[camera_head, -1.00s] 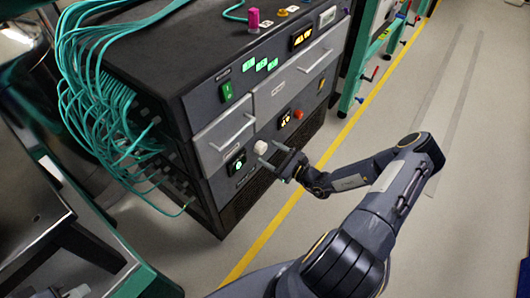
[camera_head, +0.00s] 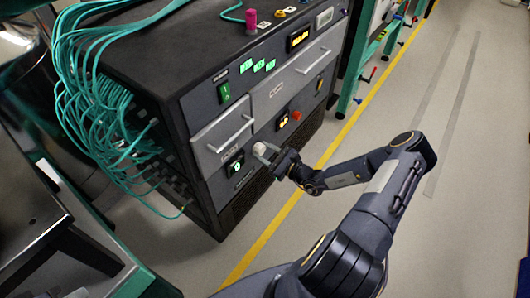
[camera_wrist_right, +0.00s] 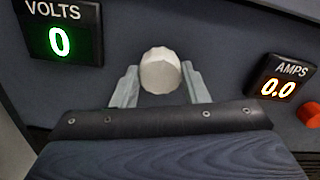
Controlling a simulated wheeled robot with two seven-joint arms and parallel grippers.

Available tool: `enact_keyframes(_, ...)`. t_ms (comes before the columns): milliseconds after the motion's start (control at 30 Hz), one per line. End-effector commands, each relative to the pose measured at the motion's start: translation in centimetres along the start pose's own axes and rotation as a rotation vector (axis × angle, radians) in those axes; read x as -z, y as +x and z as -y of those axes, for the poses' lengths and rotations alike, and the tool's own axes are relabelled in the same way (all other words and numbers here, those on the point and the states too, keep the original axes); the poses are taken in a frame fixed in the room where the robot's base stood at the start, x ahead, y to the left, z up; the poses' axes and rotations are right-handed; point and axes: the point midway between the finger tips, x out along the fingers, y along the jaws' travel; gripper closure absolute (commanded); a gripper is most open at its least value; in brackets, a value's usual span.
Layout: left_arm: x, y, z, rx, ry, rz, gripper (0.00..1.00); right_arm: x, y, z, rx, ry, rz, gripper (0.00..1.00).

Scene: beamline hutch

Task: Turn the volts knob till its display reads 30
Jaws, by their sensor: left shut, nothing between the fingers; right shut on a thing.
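The volts knob (camera_wrist_right: 160,71) is a white faceted round knob on the dark front panel. It also shows in the head view (camera_head: 259,149). The volts display (camera_wrist_right: 60,32) beside it reads 0 in green. My right gripper (camera_wrist_right: 161,80) is shut on the knob, with one grey finger on each side of it. In the head view my right gripper (camera_head: 267,154) reaches the panel from the right and partly covers the knob. My left gripper (camera_head: 76,292) seems to show only as a light grey tip at the bottom left edge, away from the panel.
The amps display (camera_wrist_right: 278,84) reads 0.0, with a red button (camera_wrist_right: 309,114) beside it. Drawer handles (camera_head: 231,133) stick out above the knob. Teal cables (camera_head: 85,90) hang at the cabinet's left. The floor (camera_head: 410,90) on the right is clear.

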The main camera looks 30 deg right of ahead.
Motion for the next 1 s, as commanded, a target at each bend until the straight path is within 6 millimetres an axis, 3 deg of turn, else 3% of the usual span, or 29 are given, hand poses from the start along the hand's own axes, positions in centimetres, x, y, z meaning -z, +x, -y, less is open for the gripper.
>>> enact_keyframes(367, 0.4, -0.8, -0.4, 0.000, 0.000, 0.000, 1.00, -0.1, 0.0, 0.0, -0.001, 0.157, -0.002, 0.82)
enact_keyframes(1000, 1.2, -2.4, -1.1, 0.000, 0.000, 0.000, 1.00, 0.0, 0.0, 0.0, -0.001, 0.749, -0.002, 0.82)
